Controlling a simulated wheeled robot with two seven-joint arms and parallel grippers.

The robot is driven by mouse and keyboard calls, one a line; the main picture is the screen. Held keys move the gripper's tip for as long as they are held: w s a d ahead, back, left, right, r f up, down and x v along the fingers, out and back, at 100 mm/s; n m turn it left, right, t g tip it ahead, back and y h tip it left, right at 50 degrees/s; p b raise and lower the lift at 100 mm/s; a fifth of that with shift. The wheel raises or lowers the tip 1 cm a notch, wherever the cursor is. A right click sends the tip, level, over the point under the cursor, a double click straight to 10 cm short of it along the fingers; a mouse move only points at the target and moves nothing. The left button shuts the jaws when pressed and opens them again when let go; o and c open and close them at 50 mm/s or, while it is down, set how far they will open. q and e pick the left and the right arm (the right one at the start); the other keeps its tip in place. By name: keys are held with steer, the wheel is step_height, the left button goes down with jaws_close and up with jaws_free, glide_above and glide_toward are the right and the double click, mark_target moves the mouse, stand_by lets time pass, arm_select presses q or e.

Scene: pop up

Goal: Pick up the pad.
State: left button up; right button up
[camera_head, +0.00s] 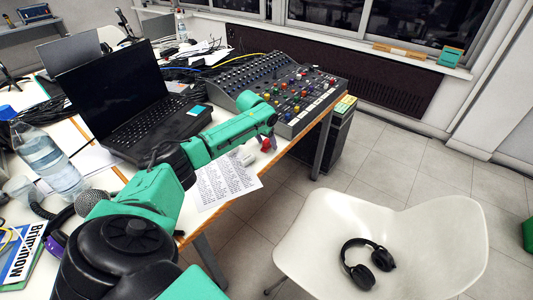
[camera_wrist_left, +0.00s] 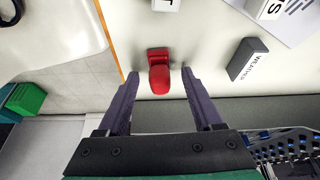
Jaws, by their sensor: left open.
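No thing is plainly marked as the pad, and I cannot tell which one it is. A small red object (camera_wrist_left: 158,72) with a rounded body lies on the white table near its edge. It also shows in the head view (camera_head: 266,145), beyond the papers. My left gripper (camera_wrist_left: 160,76) is open, with its two dark fingers pointing toward the red object, one on each side of it. I see no contact. In the head view my green forearm hides most of that hand. My right gripper is not in view.
The mixing console (camera_head: 280,90) stands close beyond the hand. A dark block (camera_wrist_left: 247,60) with lettering and white labelled pieces lie to the right in the wrist view. Headphones (camera_head: 367,264) rest on a white chair (camera_head: 440,225).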

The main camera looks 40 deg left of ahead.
mark_target(266, 140)
arm_select(q)
steer(key=shift+r, duration=0.1)
jaws_close()
step_height(266, 140, up, 20)
steer(key=p, duration=0.1)
